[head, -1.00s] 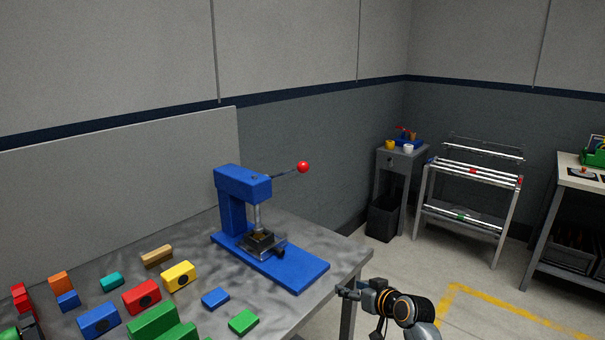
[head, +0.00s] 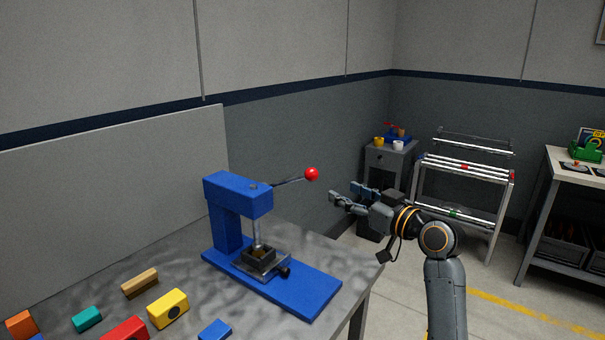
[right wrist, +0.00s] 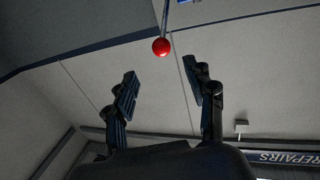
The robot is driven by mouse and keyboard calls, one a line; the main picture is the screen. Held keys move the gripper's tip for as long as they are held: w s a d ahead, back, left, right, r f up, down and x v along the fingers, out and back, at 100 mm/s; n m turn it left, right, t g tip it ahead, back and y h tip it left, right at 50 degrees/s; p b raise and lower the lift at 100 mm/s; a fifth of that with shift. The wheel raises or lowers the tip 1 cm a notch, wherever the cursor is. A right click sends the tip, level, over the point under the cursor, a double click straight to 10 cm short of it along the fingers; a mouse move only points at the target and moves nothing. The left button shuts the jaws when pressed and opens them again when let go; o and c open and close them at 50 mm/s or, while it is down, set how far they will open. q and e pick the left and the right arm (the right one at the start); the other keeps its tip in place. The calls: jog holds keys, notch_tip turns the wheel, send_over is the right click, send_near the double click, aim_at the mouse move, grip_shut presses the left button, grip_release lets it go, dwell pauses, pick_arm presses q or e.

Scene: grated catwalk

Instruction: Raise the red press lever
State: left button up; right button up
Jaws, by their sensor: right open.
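The blue press (head: 228,228) stands on the grey table. Its dark lever (head: 289,181) sticks out to the right, tilted slightly up, and ends in a red ball knob (head: 312,174). In the right wrist view the red knob (right wrist: 161,46) hangs at the end of its rod, beyond the fingertips and between their lines. My right gripper (head: 346,194) is open and empty, to the right of the knob and a little lower, apart from it. Its two open fingers also show in the right wrist view (right wrist: 160,88). My left gripper is not in view.
A yellow block (head: 168,308), a wooden block (head: 140,283) and several other coloured blocks lie on the table (head: 345,262) left of the press. A grey cabinet (head: 391,160), a rack (head: 466,177) and another table (head: 575,170) stand behind on the right. The air around the knob is clear.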

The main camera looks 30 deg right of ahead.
aim_at(316, 179)
jog(key=w, duration=0.2)
jog(key=w+p, duration=0.2)
jog(key=w, duration=0.1)
jog(key=shift+w+a+r, duration=0.3)
jog(key=shift+a+r, duration=0.05)
jog(key=shift+a, duration=0.05)
jog(key=w, duration=0.2)
jog(key=w+p, duration=0.1)
jog(key=shift+w+a+f, duration=0.15)
jog(key=shift+w+a, duration=0.1)
jog(key=shift+w, duration=0.1)
jog(key=w, duration=0.2)
jog(key=shift+w+a+f+p, duration=0.1)
jog(key=shift+w+p, duration=0.25)
jog(key=shift+w, duration=0.25)
jog(key=shift+f, duration=0.1)
jog(key=shift+c, duration=0.8)
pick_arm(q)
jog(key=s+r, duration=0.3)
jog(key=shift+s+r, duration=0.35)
pick_arm(e)
grip_shut()
